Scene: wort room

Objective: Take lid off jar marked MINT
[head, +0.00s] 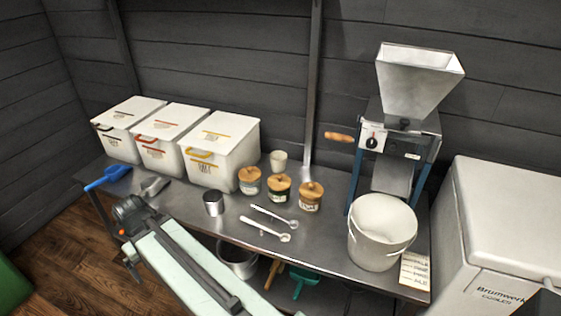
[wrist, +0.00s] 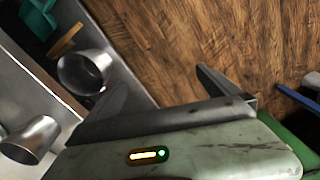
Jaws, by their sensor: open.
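Three small jars with round wooden lids stand on the metal bench in the head view: a left jar (head: 249,181), a middle jar (head: 279,189) and a right jar (head: 311,197). Each has a label on its front, too small to read, so I cannot tell which is marked MINT. All three lids are on. My gripper (wrist: 160,80) shows in the wrist view with its two fingers apart and nothing between them. It points down past the bench's edge towards the wooden floor, well away from the jars. No jar shows in the wrist view.
Two white spoons (head: 265,228) and a metal cup (head: 214,203) lie in front of the jars. White bins (head: 222,150) stand left, a white bucket (head: 380,232) and mill (head: 400,130) right. A pale cup (head: 279,161) stands behind. A metal pot (wrist: 85,70) sits below.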

